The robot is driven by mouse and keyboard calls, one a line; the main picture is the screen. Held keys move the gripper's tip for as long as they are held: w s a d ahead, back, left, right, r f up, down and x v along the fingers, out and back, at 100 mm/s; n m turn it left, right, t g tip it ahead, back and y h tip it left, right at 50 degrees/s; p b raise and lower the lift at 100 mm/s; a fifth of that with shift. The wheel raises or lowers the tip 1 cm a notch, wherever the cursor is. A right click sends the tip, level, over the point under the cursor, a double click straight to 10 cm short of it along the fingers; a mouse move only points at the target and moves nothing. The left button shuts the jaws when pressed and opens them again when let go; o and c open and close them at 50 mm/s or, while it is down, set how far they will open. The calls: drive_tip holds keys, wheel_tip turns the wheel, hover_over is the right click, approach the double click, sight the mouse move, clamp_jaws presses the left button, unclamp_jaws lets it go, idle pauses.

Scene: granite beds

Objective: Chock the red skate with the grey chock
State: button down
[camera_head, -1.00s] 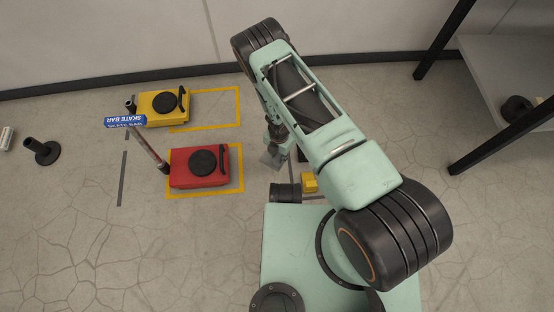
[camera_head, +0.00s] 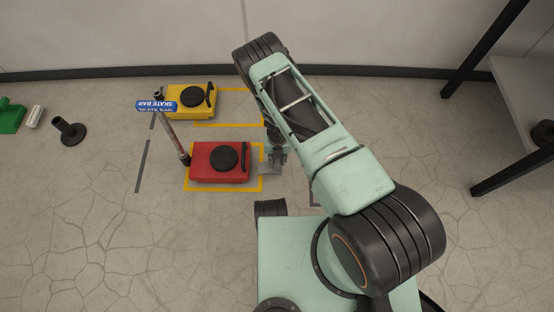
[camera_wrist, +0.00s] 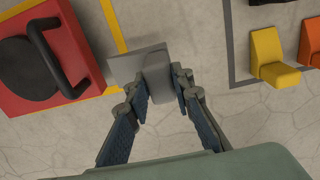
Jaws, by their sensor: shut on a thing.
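The red skate (camera_head: 208,174) has a round black pad on top and sits on the floor inside a yellow outline. It also shows at the left of the wrist view (camera_wrist: 78,42). My gripper (camera_wrist: 156,84) is shut on the grey chock (camera_wrist: 157,68). The chock's thin wedge end points toward the skate's handle side, with a narrow strip of floor between them in the wrist view. In the head view the chock (camera_head: 268,169) is just right of the skate, below my gripper (camera_head: 277,157). I cannot tell whether the chock touches the floor.
A yellow skate (camera_head: 178,105) stands behind the red one. A skate bar with a blue label (camera_head: 157,106) leans up at the red skate's left. A yellow chock (camera_wrist: 268,55) and an orange chock (camera_wrist: 310,48) lie at right. A black post (camera_head: 68,131) stands left.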

wheel_tip(320, 180, down, 6)
drive_tip(key=b, duration=0.4)
drive_tip(key=shift+f, duration=1.1)
drive_tip(key=c, duration=1.6)
unclamp_jaws()
drive_tip(key=shift+o, duration=0.5)
drive_tip(key=shift+o, duration=1)
